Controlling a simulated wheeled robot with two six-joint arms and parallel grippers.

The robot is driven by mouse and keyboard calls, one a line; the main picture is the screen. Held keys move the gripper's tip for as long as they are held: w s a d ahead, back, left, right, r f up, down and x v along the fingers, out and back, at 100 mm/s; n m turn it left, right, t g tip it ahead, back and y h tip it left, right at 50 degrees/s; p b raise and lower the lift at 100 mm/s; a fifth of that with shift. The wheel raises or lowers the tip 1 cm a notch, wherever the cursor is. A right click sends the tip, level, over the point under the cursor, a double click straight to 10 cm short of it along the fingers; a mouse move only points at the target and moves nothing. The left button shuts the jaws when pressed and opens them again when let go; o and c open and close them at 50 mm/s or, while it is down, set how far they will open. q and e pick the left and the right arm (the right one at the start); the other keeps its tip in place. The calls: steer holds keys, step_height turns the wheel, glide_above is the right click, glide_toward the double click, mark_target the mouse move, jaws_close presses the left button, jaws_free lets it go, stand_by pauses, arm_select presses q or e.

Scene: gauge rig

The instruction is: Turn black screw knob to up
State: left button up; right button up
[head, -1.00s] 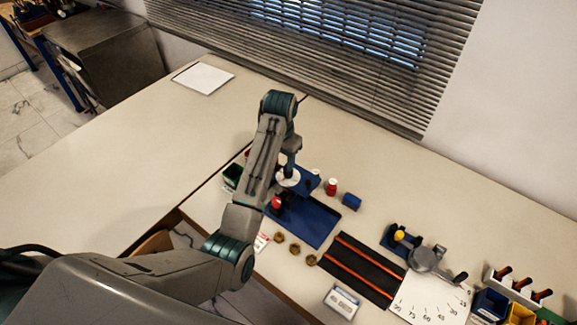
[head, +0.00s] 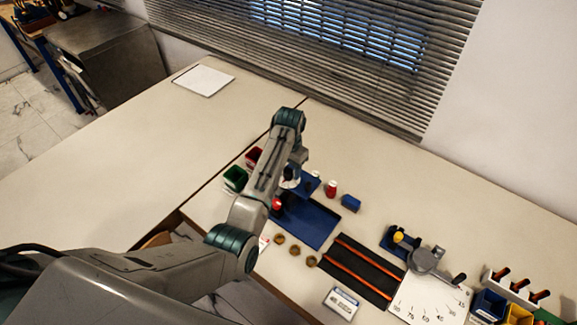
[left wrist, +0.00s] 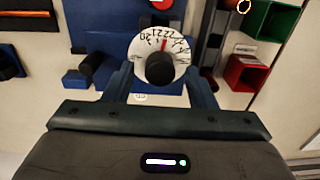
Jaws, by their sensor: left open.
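The black knob (left wrist: 160,69) sits at the middle of a white numbered dial (left wrist: 140,46) in the left wrist view. A short red mark shows on the dial just above the knob. My left gripper (left wrist: 159,74) is open, with one finger on each side of the knob and gaps between. I cannot tell whether the fingertips are level with the knob. In the head view the dial (head: 289,184) is partly hidden by my left arm, and the knob is hidden. The dial belongs to a blue stand (head: 318,227). My right gripper is not in view.
A red ball-like part (head: 277,204) is on the stand. Green (head: 235,178) and red (head: 253,157) bins stand left of it. A red-and-white bottle (head: 331,188) and a blue block (head: 351,203) stand right. The table's far left is mostly clear.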

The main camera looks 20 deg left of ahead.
arm_select(q)
steer(key=shift+f, duration=0.35)
steer(key=c, duration=1)
